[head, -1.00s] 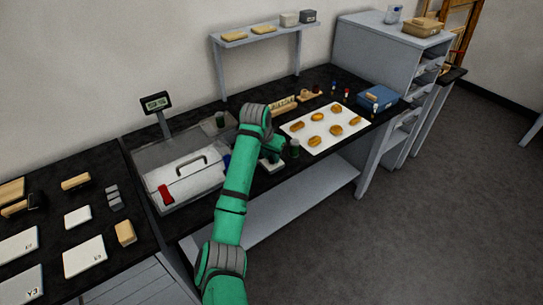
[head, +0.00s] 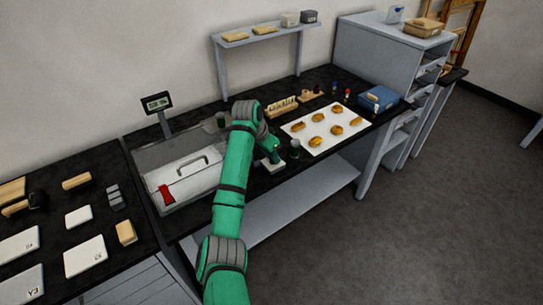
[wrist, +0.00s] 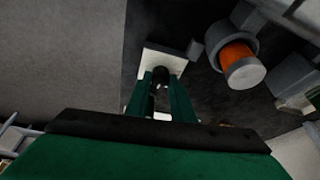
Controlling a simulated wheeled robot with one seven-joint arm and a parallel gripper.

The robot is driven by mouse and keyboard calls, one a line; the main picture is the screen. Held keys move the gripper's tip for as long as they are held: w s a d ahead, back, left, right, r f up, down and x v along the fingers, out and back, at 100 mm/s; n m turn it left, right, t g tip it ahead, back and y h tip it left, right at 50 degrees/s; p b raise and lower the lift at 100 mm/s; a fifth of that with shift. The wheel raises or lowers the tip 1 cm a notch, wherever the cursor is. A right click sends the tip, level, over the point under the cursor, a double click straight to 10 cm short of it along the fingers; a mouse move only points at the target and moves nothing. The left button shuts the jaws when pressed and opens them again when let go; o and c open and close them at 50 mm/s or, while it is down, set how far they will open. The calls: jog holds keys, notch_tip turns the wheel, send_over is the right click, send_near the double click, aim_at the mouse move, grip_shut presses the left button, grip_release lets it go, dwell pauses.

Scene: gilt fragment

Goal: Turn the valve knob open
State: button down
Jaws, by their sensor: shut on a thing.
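My gripper (wrist: 161,90) is shut on a small dark round piece (wrist: 161,76) that looks like the valve knob. Its fingers stand on either side of the knob, which sits over a pale square plate (wrist: 152,58). In the head view, my gripper (head: 274,158) is low over the black bench, left of the white sheet. There the knob is mostly hidden by the fingers and cannot be made out. How far the knob is turned cannot be told.
A dark cylinder (head: 294,149) stands just right of my gripper. An orange jar (wrist: 240,68) is close by in the wrist view. The white sheet (head: 318,144) holds several golden pieces. A clear-walled case with a white handled box (head: 190,182) is to the left.

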jog(key=c, duration=1.5)
grip_release()
jog(key=shift+c, duration=0.2)
jog(key=v, duration=1.1)
jog(key=shift+f, duration=0.1)
jog(key=shift+a, duration=0.1)
